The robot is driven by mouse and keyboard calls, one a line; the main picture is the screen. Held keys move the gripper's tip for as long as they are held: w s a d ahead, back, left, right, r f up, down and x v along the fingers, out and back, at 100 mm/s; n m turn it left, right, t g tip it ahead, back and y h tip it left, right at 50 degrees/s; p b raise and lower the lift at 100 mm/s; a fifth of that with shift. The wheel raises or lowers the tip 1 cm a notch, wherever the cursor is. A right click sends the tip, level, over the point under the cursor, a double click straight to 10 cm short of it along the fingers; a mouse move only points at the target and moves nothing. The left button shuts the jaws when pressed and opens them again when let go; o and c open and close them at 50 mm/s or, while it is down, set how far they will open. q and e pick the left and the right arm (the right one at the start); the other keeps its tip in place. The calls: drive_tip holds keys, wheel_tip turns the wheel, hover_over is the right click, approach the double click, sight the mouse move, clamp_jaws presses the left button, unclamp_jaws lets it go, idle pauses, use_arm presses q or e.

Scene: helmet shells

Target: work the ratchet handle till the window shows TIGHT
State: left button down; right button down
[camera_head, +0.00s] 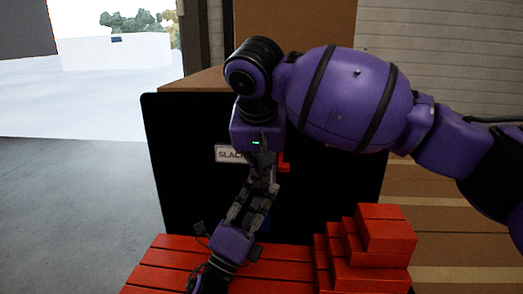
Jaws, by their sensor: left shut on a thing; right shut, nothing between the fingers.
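A window sign (229,154) on the black panel (185,190) reads "SLAC", with the rest hidden behind my grippers. A small red piece (285,168), apparently part of the ratchet handle, shows just right of the fingertips. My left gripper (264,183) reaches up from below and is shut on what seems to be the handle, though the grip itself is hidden. My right gripper (264,157) hangs down in front of the panel, shut and empty, overlapping the left one's fingertips in the picture. Whether the two touch I cannot tell.
Red stepped blocks (385,235) stand at the lower right on a red slatted surface (165,270), close to my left arm. Cardboard boxes (440,195) are behind at the right. A small blue patch (265,224) shows behind my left gripper. Open floor lies at the left.

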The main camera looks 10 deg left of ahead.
use_arm(q)
drive_tip(key=shift+r, duration=0.15)
use_arm(e)
drive_tip(key=shift+x, duration=1.25)
drive_tip(key=shift+w+f, duration=0.15)
drive_tip(key=shift+f, duration=0.25)
use_arm(q)
drive_tip(key=shift+s+r, duration=0.1)
use_arm(e)
drive_tip(key=shift+w+d+f+t, duration=0.15)
drive_tip(key=shift+w+f+t, duration=0.05)
drive_tip(key=shift+w+t, duration=0.1)
use_arm(q)
drive_tip(key=c, duration=1.7)
unclamp_jaws()
use_arm(e)
drive_tip(key=shift+f, duration=0.2)
drive_tip(key=shift+s+r, duration=0.1)
